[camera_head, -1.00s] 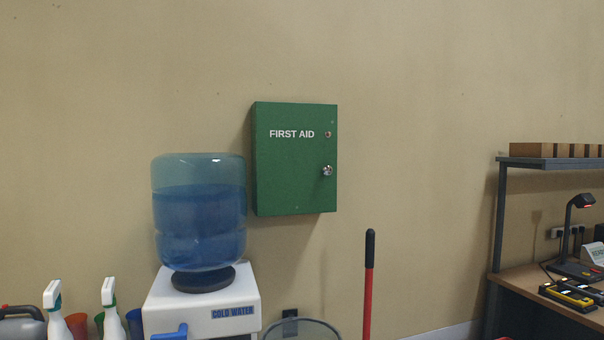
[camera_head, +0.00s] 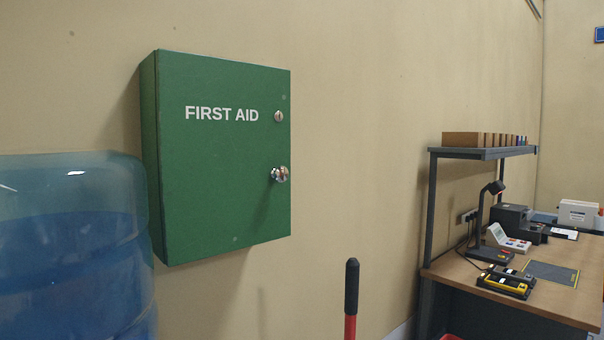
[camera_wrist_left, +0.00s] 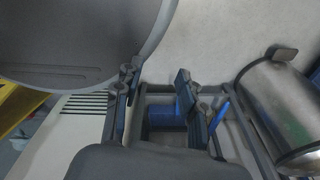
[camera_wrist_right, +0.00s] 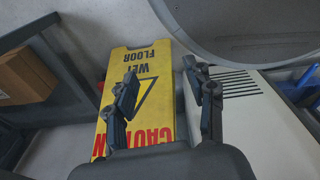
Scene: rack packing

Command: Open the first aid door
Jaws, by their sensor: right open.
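The green first aid cabinet (camera_head: 215,195) hangs on the wall in the head view, left of centre. Its door is shut. Neither gripper shows in the head view. In the left wrist view my left gripper (camera_wrist_left: 156,78) has its fingers spread, with nothing between them. In the right wrist view my right gripper (camera_wrist_right: 164,82) is open and empty. The cabinet is in neither wrist view.
A blue water bottle (camera_head: 70,240) stands close at the lower left. A workbench (camera_head: 560,292) stands at the right. A yellow wet floor sign (camera_wrist_right: 145,75) is below my right gripper.

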